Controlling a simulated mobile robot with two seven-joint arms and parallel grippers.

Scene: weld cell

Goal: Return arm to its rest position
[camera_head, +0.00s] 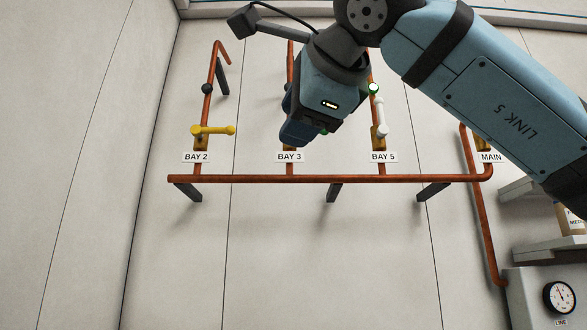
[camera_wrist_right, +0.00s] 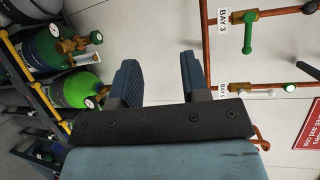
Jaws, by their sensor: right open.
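My right arm comes in from the upper right of the head view. Its right gripper (camera_head: 297,133) hangs in front of the pipework and hides the Bay 3 valve there. In the right wrist view the two blue fingers (camera_wrist_right: 160,82) stand apart with nothing between them. Beyond them, the green Bay 3 lever (camera_wrist_right: 247,33) lies across its pipe, clear of the fingers. The yellow Bay 2 lever (camera_head: 214,130) lies across its pipe, and the white Bay 5 lever (camera_head: 381,117) lies along its pipe. My left gripper is in neither view.
Copper pipework (camera_head: 330,179) runs along the pale wall on brackets. A gauge box (camera_head: 560,298) and shelves (camera_head: 548,250) are at lower right. The right wrist view shows gas cylinders (camera_wrist_right: 75,90) in a rack at left and a red sign (camera_wrist_right: 308,127) at right.

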